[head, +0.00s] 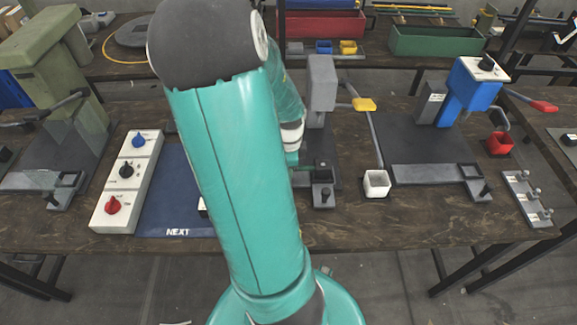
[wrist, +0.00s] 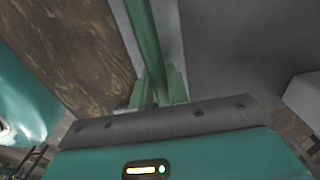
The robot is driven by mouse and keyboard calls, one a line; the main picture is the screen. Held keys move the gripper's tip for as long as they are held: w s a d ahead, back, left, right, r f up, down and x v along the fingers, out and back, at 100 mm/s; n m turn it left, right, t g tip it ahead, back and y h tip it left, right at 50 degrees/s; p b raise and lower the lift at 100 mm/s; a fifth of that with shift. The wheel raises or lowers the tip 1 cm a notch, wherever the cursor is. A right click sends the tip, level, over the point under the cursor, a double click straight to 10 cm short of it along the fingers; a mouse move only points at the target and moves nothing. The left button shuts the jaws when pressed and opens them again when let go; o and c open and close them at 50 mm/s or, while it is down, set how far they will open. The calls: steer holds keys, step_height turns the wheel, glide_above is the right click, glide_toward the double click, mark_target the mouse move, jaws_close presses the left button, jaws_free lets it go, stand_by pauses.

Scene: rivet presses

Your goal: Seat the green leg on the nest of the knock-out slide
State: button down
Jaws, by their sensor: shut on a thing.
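The green leg (wrist: 143,40) is a slim green bar in the wrist view. My gripper (wrist: 158,88) is shut on it, and the leg runs from between the fingers toward the top edge. In the head view my teal arm reaches over the bench to the middle grey press (head: 321,82), and my wrist is largely hidden behind my arm. A small slide with a dark knob (head: 322,194) sits at the front of that press, just right of my wrist. I cannot tell whether the leg touches the slide or its nest.
A blue press (head: 470,92) stands right and a green press (head: 40,45) left, each with a front slide. A knob panel (head: 127,180) and blue NEXT mat (head: 165,200) are left.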

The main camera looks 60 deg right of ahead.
steer(key=shift+f, duration=0.15)
steer(key=c, duration=1.3)
jaws_free()
step_height(320, 180, up, 14)
steer(key=shift+f, duration=0.1)
